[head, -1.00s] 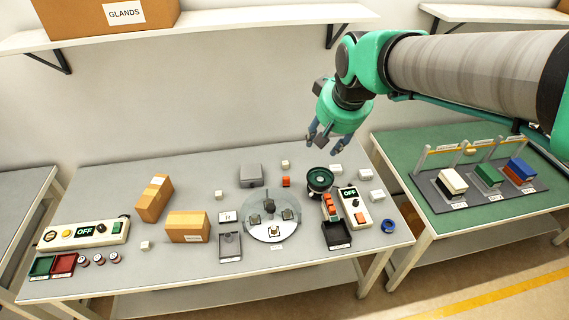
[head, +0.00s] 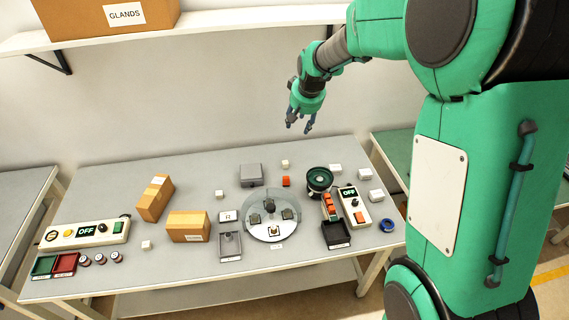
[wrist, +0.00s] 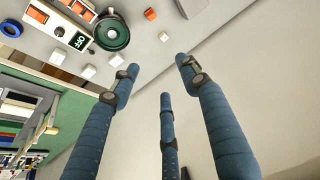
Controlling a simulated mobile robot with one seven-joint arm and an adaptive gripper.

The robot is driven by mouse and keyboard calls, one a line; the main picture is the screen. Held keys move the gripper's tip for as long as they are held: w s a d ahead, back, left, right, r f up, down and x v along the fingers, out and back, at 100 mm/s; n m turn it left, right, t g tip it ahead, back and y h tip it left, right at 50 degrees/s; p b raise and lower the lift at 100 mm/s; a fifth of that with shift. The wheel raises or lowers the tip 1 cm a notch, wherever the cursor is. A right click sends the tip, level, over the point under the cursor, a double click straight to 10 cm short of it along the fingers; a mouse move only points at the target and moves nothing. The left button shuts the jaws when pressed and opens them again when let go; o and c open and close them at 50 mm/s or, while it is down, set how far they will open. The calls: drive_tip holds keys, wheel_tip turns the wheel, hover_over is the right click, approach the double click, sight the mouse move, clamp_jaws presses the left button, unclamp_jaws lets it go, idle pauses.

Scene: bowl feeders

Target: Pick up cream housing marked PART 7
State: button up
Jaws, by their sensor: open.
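Several small cream or white blocks lie on the grey table, and no PART 7 marking is legible on any of them. In the head view one block (head: 285,164) is near the back edge, one (head: 335,168) is behind the green bowl, and two, a block (head: 365,174) and another (head: 376,195), are at the right. Others are a block (head: 219,195) left of centre and one (head: 146,245) at the front left. My gripper (head: 300,127) is open and empty, high above the table's back part. The wrist view shows its three spread fingers (wrist: 160,78) and pale blocks (wrist: 116,60) below.
The green bowl (head: 319,180) and a control box (head: 354,206) stand at the right. A clear round disc (head: 262,231) with dark fixtures is at centre. Cardboard boxes (head: 188,226) stand left. A shelf (head: 230,24) hangs on the wall behind.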

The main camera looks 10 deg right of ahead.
drive_tip(key=w+r+x, duration=0.1)
drive_tip(key=w+x, duration=0.1)
drive_tip(key=x, duration=1.4)
drive_tip(key=w+p+x, duration=0.1)
drive_tip(key=x, duration=1.6)
drive_tip(key=shift+w+d+r, duration=0.3)
drive_tip(key=shift+w, duration=0.1)
hover_over(285, 162)
drive_tip(key=s, duration=0.3)
drive_tip(key=shift+w+d+f, duration=0.1)
drive_tip(key=shift+d+f, duration=0.05)
drive_tip(key=shift+f, duration=1.8)
drive_tip(key=shift+d+f, duration=0.1)
drive_tip(key=shift+f, duration=1.9)
drive_tip(key=shift+f, duration=0.1)
drive_tip(key=shift+x, duration=2.5)
drive_tip(key=shift+a, duration=0.1)
